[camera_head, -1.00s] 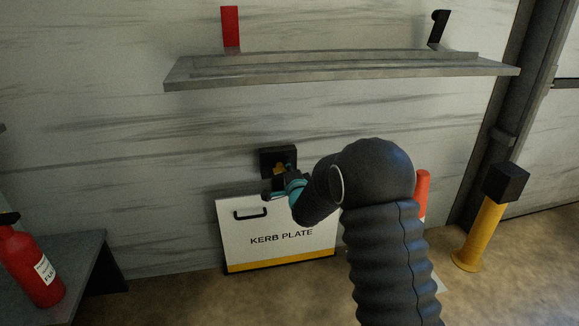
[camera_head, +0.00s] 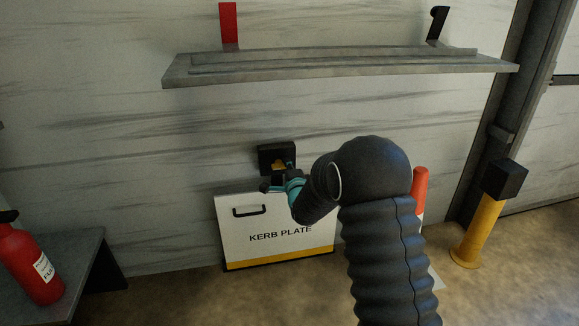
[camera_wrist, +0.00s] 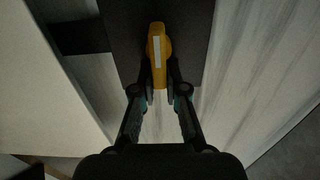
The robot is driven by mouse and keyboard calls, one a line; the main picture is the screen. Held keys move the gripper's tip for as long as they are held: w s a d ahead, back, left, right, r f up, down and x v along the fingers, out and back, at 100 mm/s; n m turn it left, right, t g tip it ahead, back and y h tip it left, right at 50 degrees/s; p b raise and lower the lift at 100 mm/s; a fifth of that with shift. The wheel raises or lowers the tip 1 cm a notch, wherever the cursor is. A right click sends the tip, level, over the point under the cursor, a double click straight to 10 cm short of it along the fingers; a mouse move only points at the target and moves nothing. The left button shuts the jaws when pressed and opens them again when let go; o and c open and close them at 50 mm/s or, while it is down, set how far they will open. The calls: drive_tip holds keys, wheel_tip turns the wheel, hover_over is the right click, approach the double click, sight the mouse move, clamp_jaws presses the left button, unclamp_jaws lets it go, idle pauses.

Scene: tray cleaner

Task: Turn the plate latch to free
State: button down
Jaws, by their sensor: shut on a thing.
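The plate latch is a yellow lever with a pale stripe on a black block (camera_head: 268,152) fixed to the wall, just above the plate's top edge. In the wrist view the yellow lever (camera_wrist: 158,48) runs nearly up and down the picture, its lower end between my fingertips. My gripper (camera_wrist: 160,92) is shut on that end. In the head view my gripper (camera_head: 287,170) is at the block's lower right, and part of the lever is hidden. The white kerb plate (camera_head: 257,217) leans upright against the wall below, with a black handle and a yellow bottom band.
A grey shelf (camera_head: 340,70) with a red bracket (camera_head: 228,24) and a black hook (camera_head: 438,24) is above. A red bottle (camera_head: 30,268) stands on a bench at left. A yellow post (camera_head: 480,232) and a red-topped cone (camera_head: 420,185) are at right.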

drive_tip(key=c, duration=1.2)
unclamp_jaws()
drive_tip(key=shift+w+d, duration=0.1)
drive_tip(key=shift+d, duration=0.1)
drive_tip(key=shift+a, duration=0.15)
drive_tip(key=v, duration=1.2)
